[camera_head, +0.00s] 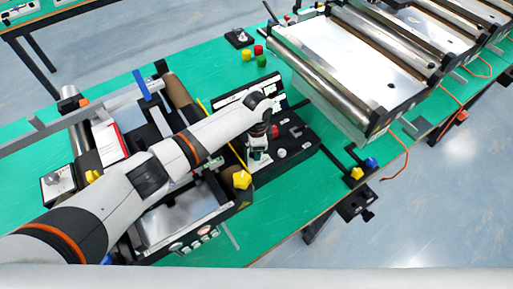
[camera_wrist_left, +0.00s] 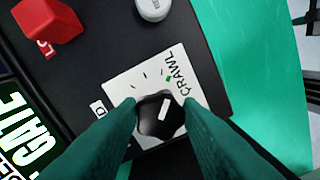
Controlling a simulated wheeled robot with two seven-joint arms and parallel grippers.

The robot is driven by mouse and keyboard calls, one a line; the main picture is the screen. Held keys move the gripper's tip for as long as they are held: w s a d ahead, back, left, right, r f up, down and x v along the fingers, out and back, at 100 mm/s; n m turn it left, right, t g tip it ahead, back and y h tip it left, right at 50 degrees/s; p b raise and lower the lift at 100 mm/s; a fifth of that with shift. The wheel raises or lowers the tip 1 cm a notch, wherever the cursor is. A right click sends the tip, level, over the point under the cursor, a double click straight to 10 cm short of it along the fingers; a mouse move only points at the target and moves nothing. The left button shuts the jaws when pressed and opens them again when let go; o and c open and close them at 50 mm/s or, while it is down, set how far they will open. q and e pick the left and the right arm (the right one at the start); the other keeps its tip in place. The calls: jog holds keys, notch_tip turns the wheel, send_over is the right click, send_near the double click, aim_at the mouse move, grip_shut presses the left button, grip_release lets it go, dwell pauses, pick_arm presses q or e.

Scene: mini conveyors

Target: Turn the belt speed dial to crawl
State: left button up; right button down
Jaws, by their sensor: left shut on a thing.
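The speed dial (camera_wrist_left: 150,118) is a black knob with a white pointer bar, on a white plate (camera_wrist_left: 120,80) with tick marks. The word CRAWL (camera_wrist_left: 181,72) and a small green mark stand beyond it. The pointer is tilted up and slightly right, roughly towards the green mark. My left gripper (camera_wrist_left: 160,117) is shut on the dial, one green fingertip on each side. In the head view my left gripper (camera_head: 257,158) reaches down onto the black control box (camera_head: 300,143) and hides the dial. Another label at the plate's left is partly covered. My right gripper is out of view.
A red control (camera_wrist_left: 47,20) and a pale round button (camera_wrist_left: 152,8) sit on the box near the dial. A yellow knob (camera_head: 242,180) is close to my left wrist. A roller conveyor (camera_head: 345,60) stands at the right.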

pick_arm(q)
jog(key=shift+r, duration=0.1)
jog(key=o, duration=1)
jog(key=shift+c, duration=0.2)
notch_tip(320, 180, up, 12)
jog(key=b, duration=0.3)
